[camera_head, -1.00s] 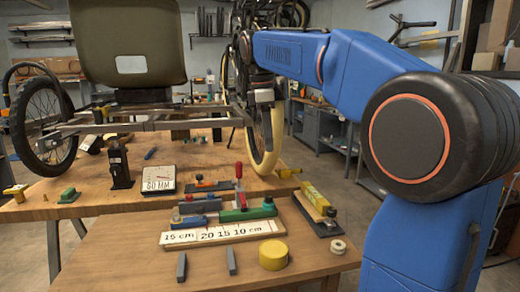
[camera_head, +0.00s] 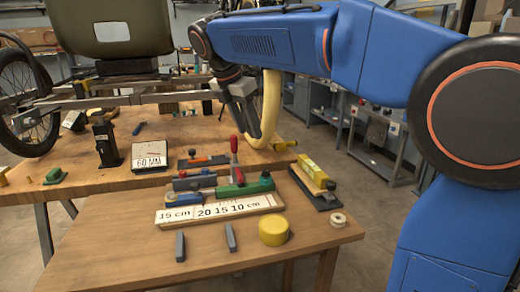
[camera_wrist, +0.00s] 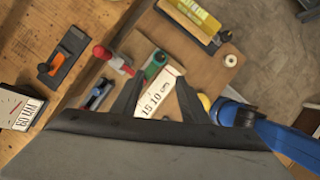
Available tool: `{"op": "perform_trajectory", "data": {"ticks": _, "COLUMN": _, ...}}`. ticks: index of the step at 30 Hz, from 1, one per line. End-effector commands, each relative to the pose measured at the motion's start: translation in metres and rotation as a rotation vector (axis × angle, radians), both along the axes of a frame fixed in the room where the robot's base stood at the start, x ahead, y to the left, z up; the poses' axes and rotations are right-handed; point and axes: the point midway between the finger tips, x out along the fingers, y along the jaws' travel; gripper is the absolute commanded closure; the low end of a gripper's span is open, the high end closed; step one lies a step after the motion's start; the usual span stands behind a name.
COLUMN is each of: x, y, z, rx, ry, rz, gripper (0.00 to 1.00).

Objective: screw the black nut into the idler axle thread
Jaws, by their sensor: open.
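I cannot make out the black nut or the idler axle thread in either view.
The 60 MM box (camera_head: 149,155) sits on the bench.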

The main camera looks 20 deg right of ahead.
Motion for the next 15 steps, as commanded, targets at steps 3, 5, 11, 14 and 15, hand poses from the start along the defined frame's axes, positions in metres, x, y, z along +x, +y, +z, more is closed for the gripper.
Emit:
{"op": "perform_trajectory", "data": {"ticks": 3, "x": 0.002, "y": -0.006, "z": -0.016, "rx": 0.000, "ry": 0.003, "rz": -0.002, "gripper": 0.59}}
{"op": "perform_trajectory", "data": {"ticks": 5, "x": 0.004, "y": -0.010, "z": -0.025, "rx": -0.001, "ry": 0.003, "rz": -0.003, "gripper": 0.59}}
{"op": "perform_trajectory", "data": {"ticks": 11, "x": 0.011, "y": -0.020, "z": -0.055, "rx": -0.001, "ry": 0.003, "rz": -0.003, "gripper": 0.59}}
{"op": "perform_trajectory", "data": {"ticks": 14, "x": 0.014, "y": -0.026, "z": -0.070, "rx": 0.000, "ry": 0.003, "rz": -0.004, "gripper": 0.59}}
{"op": "perform_trajectory", "data": {"ticks": 15, "x": 0.015, "y": -0.028, "z": -0.075, "rx": 0.000, "ry": 0.002, "rz": -0.004, "gripper": 0.59}}
